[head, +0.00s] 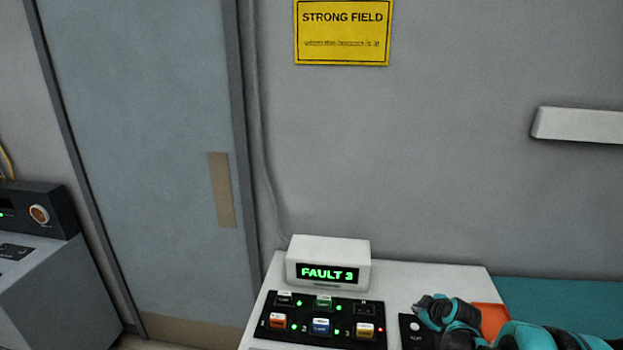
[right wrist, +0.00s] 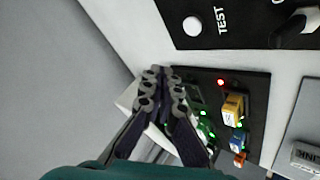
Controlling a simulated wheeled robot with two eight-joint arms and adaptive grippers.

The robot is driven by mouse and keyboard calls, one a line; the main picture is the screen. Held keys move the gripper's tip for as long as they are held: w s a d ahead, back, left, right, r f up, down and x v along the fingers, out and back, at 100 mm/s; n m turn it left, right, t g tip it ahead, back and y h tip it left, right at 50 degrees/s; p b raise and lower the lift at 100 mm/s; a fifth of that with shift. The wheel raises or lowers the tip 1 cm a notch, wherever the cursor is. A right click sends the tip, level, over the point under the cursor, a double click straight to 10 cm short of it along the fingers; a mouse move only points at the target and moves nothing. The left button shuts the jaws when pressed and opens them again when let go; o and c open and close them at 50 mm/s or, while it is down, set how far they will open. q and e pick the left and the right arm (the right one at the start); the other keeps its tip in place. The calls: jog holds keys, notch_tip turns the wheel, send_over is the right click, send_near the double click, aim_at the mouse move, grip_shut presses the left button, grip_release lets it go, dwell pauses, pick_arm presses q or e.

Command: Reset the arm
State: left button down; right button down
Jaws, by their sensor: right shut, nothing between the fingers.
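My right gripper (head: 424,305) is teal and dark, low at the right of the head view, above the white bench top. In the right wrist view its fingers (right wrist: 162,72) are together with nothing between them. They appear above the panels, apart from the switches as far as I can tell. My left gripper is not in view. The display box (head: 328,266) reads "FAULT 3" in green. In front of it is a black switch panel (head: 303,322) with orange, blue and green switches. Its lights are green except a red one (head: 381,329), which also shows in the right wrist view (right wrist: 221,82).
An orange tray-like piece (head: 491,316) lies behind my right gripper. A teal surface (head: 560,302) is at the right. A black panel (right wrist: 235,20) has a white button marked "TEST". A grey console (head: 50,290) stands left. A yellow "STRONG FIELD" sign (head: 342,32) hangs on the wall.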

jog(key=s+a+r+m+b, duration=0.1)
jog(key=s+a+r+m, duration=0.1)
jog(key=s+a+r, duration=0.55)
jog(key=s+a+m+g+b, duration=0.1)
jog(key=s+a+m, duration=0.2)
jog(key=s+a, duration=0.3)
jog(key=s+a+f+m+b, duration=0.1)
jog(key=s+a+m, duration=0.2)
jog(key=s, duration=1.1)
jog(key=a, duration=0.3)
jog(key=shift+a+f+g, duration=0.15)
jog(key=shift+a+g, duration=0.2)
jog(key=shift+g, duration=0.05)
